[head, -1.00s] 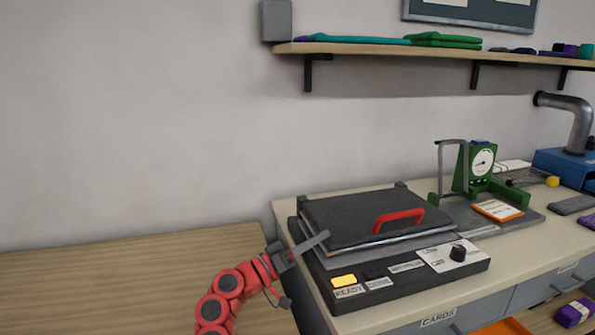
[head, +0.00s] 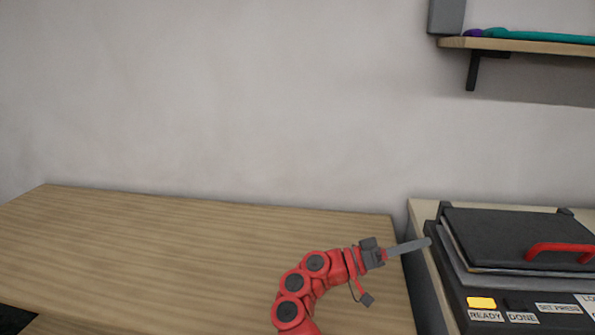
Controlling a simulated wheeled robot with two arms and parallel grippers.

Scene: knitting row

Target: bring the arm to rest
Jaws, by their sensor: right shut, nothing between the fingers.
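My right arm is red with dark round joints and reaches up from the bottom of the head view. Its gripper (head: 408,248) points right, over the right end of the wooden table. Its grey fingers are together with nothing between them, and the tips are close to the left side of the press in the picture. I cannot tell whether they touch it. My left gripper is out of view.
A dark press (head: 500,232) with a red handle (head: 560,252) stands on the bench at right. Its yellow READY light (head: 481,303) is lit. The wooden table (head: 170,250) is bare. A wall shelf (head: 530,46) hangs at upper right.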

